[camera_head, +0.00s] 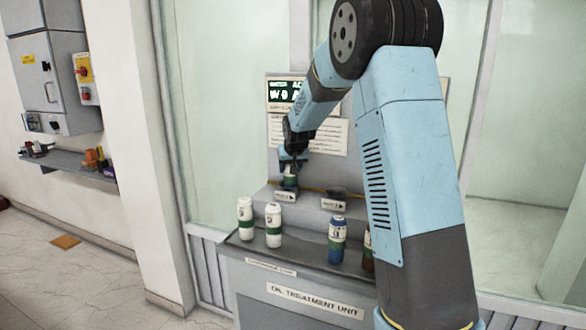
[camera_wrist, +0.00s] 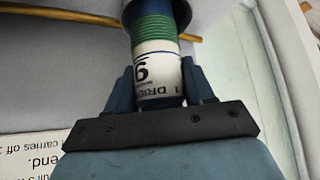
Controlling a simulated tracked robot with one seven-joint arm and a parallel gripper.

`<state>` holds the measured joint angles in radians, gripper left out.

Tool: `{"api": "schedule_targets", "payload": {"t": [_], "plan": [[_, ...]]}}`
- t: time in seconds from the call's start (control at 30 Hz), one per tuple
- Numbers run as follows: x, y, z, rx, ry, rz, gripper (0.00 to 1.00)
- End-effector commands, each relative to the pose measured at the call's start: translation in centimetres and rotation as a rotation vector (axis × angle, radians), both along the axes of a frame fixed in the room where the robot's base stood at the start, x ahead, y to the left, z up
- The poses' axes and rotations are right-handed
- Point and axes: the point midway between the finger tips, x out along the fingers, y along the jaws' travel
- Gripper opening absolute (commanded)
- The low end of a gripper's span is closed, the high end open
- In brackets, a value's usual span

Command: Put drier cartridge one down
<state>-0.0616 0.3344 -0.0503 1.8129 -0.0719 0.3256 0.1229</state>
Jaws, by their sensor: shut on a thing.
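My gripper (camera_head: 291,160) is shut on a drier cartridge (camera_head: 289,181) at the raised back ledge of the oil treatment unit, above the left small plate.
Two white-and-green canisters (camera_head: 245,218) (camera_head: 273,226) stand on the unit's front shelf (camera_head: 304,254). A blue one (camera_head: 337,240) and a brown one (camera_head: 368,251), partly behind my arm, stand to the right. A sign and display (camera_head: 286,92) are behind. A yellowish line (camera_wrist: 60,12) runs nearby.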

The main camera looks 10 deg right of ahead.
Motion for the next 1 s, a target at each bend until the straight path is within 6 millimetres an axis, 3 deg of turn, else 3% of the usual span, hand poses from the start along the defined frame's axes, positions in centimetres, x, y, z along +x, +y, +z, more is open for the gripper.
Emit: {"api": "schedule_targets", "payload": {"t": [0.27,0.3,0.53,0.83,1.0], "plan": [[0.0,0.6,-0.5,0.0,0.0,0.008,0.02],[0.0,0.7,-0.6,0.0,0.001,0.008,0.55],[0.0,0.6,-0.5,0.0,0.001,0.008,0.77],[-0.1,0.6,-0.3,0.001,0.0,0.007,0.78],[-1.0,0.6,0.9,0.0,-0.002,0.006,0.78]]}}
